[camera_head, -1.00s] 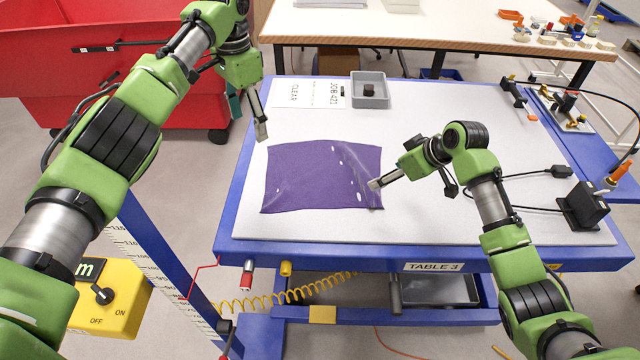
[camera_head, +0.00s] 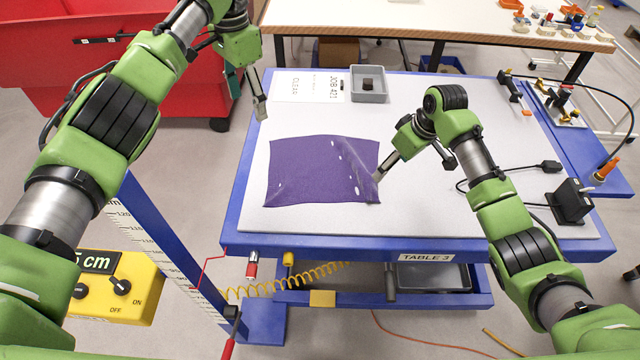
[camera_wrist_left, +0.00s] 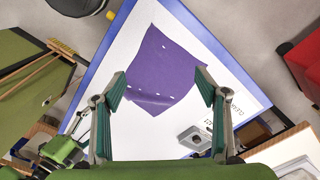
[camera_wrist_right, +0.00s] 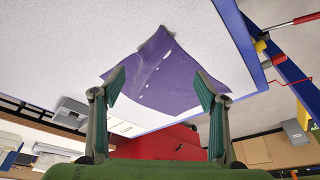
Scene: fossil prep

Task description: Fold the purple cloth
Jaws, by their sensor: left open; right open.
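The purple cloth (camera_head: 315,172) lies spread on the table's pale top, with a raised crease across its right part and several small white marks along it. It also shows in the left wrist view (camera_wrist_left: 163,65) and the right wrist view (camera_wrist_right: 165,80). My left gripper (camera_head: 261,108) is open and empty, above the table's left edge, up and left of the cloth; its fingers (camera_wrist_left: 163,90) frame the cloth from a distance. My right gripper (camera_head: 378,172) is open at the cloth's right edge. Whether its fingertips touch the cloth cannot be told.
A grey tray (camera_head: 369,97) with a small dark item and a white job card (camera_head: 307,86) lie behind the cloth. A black box (camera_head: 569,201) with a cable sits at the right. A red bin (camera_head: 70,70) stands left of the table. The table top before the cloth is clear.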

